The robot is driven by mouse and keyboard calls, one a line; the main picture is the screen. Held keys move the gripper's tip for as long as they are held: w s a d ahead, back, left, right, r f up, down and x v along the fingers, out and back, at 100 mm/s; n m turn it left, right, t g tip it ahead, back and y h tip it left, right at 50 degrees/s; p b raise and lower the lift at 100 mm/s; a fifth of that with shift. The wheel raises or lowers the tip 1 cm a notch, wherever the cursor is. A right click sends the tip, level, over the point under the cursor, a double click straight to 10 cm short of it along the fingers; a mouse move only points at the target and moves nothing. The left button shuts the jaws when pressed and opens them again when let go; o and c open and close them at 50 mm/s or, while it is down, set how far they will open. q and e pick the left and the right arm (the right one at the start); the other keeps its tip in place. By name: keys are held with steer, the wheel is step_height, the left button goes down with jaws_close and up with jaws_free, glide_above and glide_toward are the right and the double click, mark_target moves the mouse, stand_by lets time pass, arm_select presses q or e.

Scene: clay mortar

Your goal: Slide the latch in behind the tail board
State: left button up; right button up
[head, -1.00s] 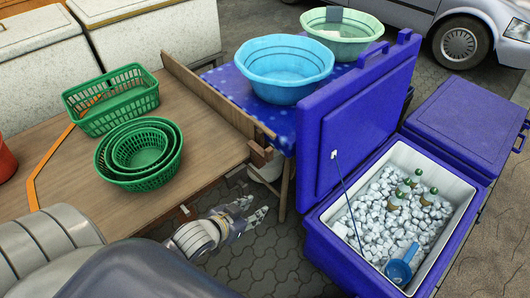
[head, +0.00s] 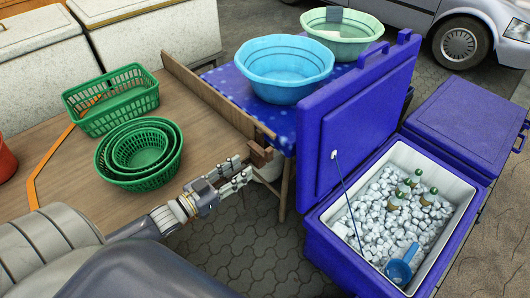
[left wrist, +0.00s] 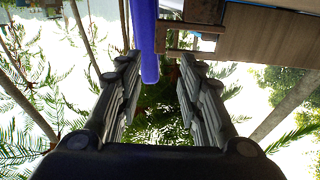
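The tail board (head: 210,98) is a long wooden plank standing on edge along the end of the wooden bed. A small brown wooden block, seemingly the latch (head: 260,153), sits at the board's near end. My left gripper (head: 243,172) is just short of and slightly below the latch, apparently apart from it. In the left wrist view my left gripper (left wrist: 159,62) has its fingers wide apart with nothing held. A dark brown wooden piece (left wrist: 204,12) shows beyond the fingertips there; I cannot tell if it is the latch. My right gripper is not in view.
Green baskets (head: 140,152) stand on the wooden bed (head: 75,180). Beyond the tail board, a blue cloth-covered table (head: 226,84) bears a blue basin (head: 284,68). An open blue cooler (head: 318,225) of ice stands at right. Paved ground below the gripper is clear.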

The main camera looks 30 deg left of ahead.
mark_target(267, 152)
arm_select(q)
steer(key=x, duration=1)
steer(key=shift+w+d+p, duration=0.15)
steer(key=shift+w+p, duration=0.05)
steer(key=shift+p, duration=0.15)
jaws_close()
